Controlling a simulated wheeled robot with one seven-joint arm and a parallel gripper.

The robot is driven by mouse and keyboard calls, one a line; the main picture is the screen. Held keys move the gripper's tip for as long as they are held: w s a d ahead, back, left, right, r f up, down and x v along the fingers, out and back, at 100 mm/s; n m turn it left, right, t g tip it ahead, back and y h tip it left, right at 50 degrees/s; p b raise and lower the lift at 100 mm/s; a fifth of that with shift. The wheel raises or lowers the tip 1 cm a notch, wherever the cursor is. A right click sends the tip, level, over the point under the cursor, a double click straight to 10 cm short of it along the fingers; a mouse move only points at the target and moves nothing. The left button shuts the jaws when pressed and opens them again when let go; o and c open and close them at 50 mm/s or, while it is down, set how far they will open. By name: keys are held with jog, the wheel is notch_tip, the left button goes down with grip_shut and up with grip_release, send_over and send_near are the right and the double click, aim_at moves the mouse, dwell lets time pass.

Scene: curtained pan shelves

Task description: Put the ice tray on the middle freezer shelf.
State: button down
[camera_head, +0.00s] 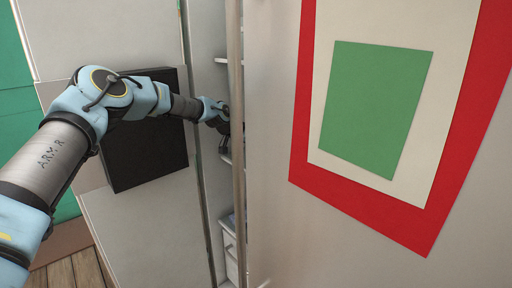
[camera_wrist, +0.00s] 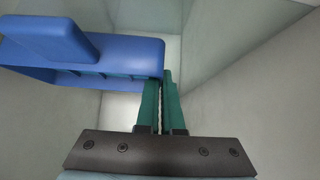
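The blue ice tray (camera_wrist: 115,52) fills the upper left of the wrist view, with dividers showing below its rim. My gripper (camera_wrist: 163,82) has its green fingers almost together at the tray's right end. They appear closed on its end wall, with a thin gap between them lower down. In the head view my gripper (camera_head: 224,143) is small and dark, reaching into the narrow opening of the freezer. A white shelf edge (camera_head: 226,159) shows just below it, and another shelf (camera_head: 222,61) higher up. The tray is hidden in the head view.
A large pale door (camera_head: 270,170) with a red, cream and green sheet (camera_head: 375,110) stands close on the right. A black panel (camera_head: 145,150) is behind my arm. White drawers (camera_head: 230,255) sit low in the opening. Pale walls (camera_wrist: 265,75) enclose my gripper.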

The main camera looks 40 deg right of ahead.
jog(key=shift+f, duration=0.15)
jog(key=c, duration=1.1)
grip_release()
jog(key=shift+o, duration=0.2)
jog(key=shift+r, duration=0.25)
jog(key=shift+w+a+r, duration=0.1)
jog(key=shift+a+r, duration=0.1)
jog(key=shift+a, duration=0.1)
jog(key=b+v, duration=0.2)
jog(key=v, duration=0.4)
jog(key=shift+a+r, duration=0.25)
